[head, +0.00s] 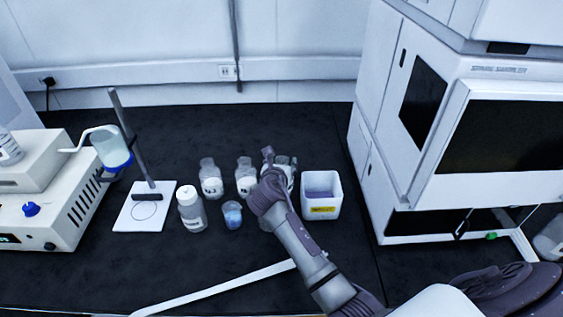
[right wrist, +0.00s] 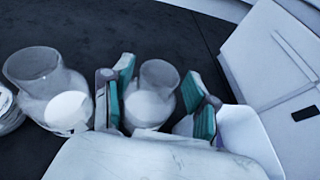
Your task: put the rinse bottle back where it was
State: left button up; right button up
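My right gripper (head: 268,157) is over the bench among the small bottles. In the right wrist view its green-padded fingers (right wrist: 163,98) stand apart, with a small glass bottle (right wrist: 150,98) with a white label between or just beyond them. A gap shows on the bottle's right side; I cannot tell if it touches the left finger. In the head view this bottle (head: 286,164) is partly hidden by the gripper. A white-capped bottle (head: 191,212) stands at the front left. I cannot tell which bottle is the rinse bottle. My left gripper is not in view.
Other labelled glass bottles (head: 210,182) (head: 245,178) and a beaker of blue liquid (head: 232,215) stand close by. A white bin (head: 322,211) is just right of the gripper. A stand (head: 128,220), a blue-rimmed vessel (head: 112,148) and instruments flank the area.

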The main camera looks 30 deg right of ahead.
jog(key=shift+r, duration=0.1)
jog(key=shift+s+a+r, duration=0.1)
jog(key=shift+s, duration=0.05)
jog(key=v, duration=1.1)
jog(key=shift+s+a, duration=0.2)
jog(key=shift+s, duration=0.05)
